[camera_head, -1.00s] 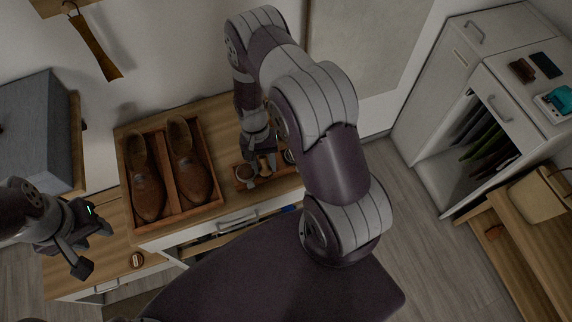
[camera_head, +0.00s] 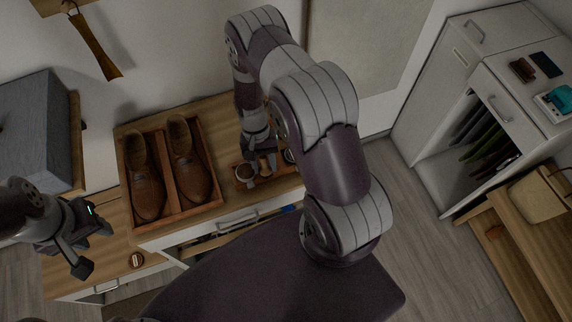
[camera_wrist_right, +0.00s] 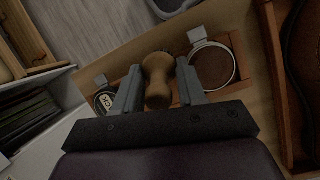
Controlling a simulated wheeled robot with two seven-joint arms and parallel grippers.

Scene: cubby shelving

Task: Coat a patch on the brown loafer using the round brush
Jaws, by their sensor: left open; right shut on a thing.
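A pair of brown loafers (camera_head: 193,170) lies in a divided wooden tray (camera_head: 215,206) on the cabinet top. In the right wrist view, my right gripper (camera_wrist_right: 157,90) is shut on the light wooden handle of the round brush (camera_wrist_right: 158,78); the brush's far end is hard to make out. In the head view this gripper (camera_head: 263,160) is partly hidden by my arm, over a small wooden caddy (camera_head: 243,184) right of the loafers. My left gripper (camera_head: 92,244) is open and empty, left of and below the loafer tray.
In the right wrist view, a round tin of brown polish (camera_wrist_right: 213,67) and a labelled tin (camera_wrist_right: 106,101) flank the brush. A partly open drawer (camera_head: 235,222) is below the caddy. A shoehorn (camera_head: 95,48) hangs on the wall.

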